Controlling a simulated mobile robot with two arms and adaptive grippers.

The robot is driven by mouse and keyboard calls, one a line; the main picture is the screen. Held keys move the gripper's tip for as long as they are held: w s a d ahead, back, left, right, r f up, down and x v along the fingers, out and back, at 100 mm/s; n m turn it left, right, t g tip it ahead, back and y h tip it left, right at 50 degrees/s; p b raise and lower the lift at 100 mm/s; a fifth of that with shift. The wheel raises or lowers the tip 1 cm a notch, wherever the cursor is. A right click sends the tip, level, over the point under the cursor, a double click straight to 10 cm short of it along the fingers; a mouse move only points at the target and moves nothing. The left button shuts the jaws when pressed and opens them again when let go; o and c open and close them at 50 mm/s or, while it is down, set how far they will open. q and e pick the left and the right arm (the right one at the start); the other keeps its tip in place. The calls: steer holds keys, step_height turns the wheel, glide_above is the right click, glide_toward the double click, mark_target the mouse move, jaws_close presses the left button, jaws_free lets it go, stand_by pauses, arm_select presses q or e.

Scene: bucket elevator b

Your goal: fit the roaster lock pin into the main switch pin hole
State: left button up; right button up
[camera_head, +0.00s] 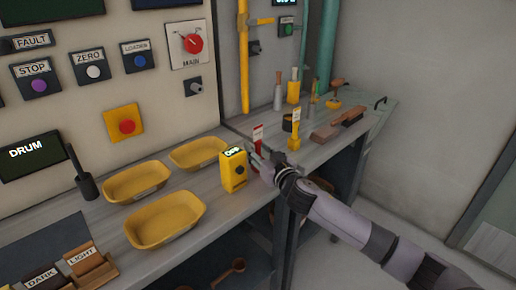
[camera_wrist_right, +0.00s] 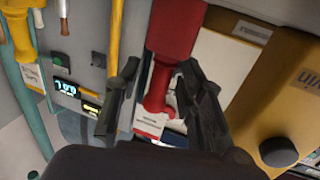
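A red pin with a white tag (camera_head: 257,139) stands upright on the bench, beside the yellow display box; its tag is too small to read, and I take it for the roaster lock pin. In the right wrist view the red pin (camera_wrist_right: 159,88) is between the two fingers. My right gripper (camera_head: 259,164) is at the pin, its fingers (camera_wrist_right: 162,95) apart on either side; I cannot tell whether the right finger touches it. The main switch (camera_head: 192,43) is a red knob on a white plate on the wall panel. A small grey fitting (camera_head: 196,87) is below it. My left gripper is not in view.
A yellow display box (camera_head: 234,171) stands close left of my right gripper. Yellow trays (camera_head: 165,220) fill the bench's left part. A yellow pipe (camera_head: 243,60) runs up the wall.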

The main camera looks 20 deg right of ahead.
jaws_close()
stand_by(0.3)
steer(key=shift+r, duration=0.15)
